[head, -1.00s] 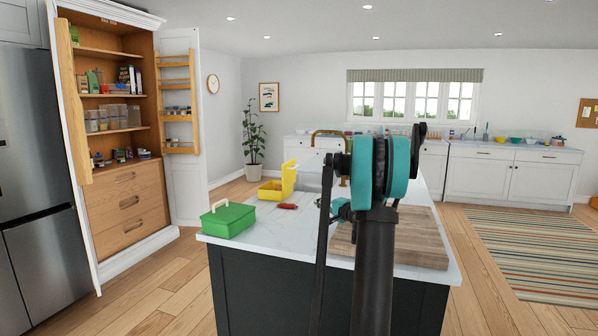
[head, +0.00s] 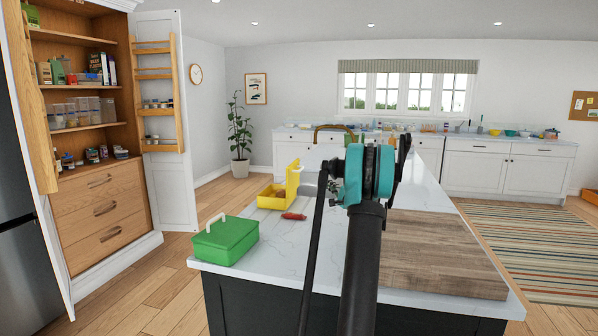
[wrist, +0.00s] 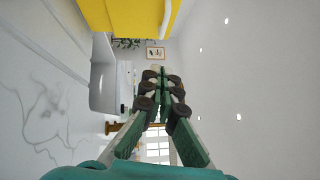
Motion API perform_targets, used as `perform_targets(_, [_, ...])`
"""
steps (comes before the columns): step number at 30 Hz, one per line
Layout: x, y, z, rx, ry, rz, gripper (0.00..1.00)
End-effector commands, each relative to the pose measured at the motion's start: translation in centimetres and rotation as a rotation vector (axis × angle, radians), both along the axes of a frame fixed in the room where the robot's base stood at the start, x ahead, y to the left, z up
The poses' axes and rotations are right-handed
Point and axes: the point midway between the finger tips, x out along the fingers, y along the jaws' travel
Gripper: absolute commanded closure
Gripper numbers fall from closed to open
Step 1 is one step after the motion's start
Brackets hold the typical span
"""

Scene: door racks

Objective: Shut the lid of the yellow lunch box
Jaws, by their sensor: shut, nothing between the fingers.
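The yellow lunch box (head: 266,201) stands on the island top with its lid (head: 293,178) raised upright on its right side. A brownish item shows inside, too small to name. In the wrist view, a yellow part of the lunch box (wrist: 125,14) with a white strip fills the top edge, close to my gripper. My gripper (wrist: 158,75) has its fingers together and empty, apart from the yellow part. In the head view my arm hides most of the gripper, which is just right of the lid.
A green lunch box (head: 226,240) with a white handle is shut at the island's near left corner. A red object (head: 293,216) lies by the yellow box. A wooden board (head: 440,250) lies at the right. A sink is behind, and a tall cabinet (head: 105,205) stands open at left.

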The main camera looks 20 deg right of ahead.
Motion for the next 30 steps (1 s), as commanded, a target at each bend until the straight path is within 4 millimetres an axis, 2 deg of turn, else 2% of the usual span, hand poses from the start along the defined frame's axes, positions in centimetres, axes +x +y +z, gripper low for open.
perform_targets(4, [0.4,-0.1,0.0,0.003,-0.001,-0.002,1.00])
perform_targets(8, [1.7,0.2,0.2,0.002,-0.002,0.000,1.00])
perform_targets(21, [9.9,1.8,1.4,0.002,-0.001,0.001,1.00])
perform_targets(24, [10.7,3.2,1.7,0.002,-0.001,0.001,1.00])
perform_targets(30, [11.7,4.7,2.1,0.001,-0.001,-0.001,1.00])
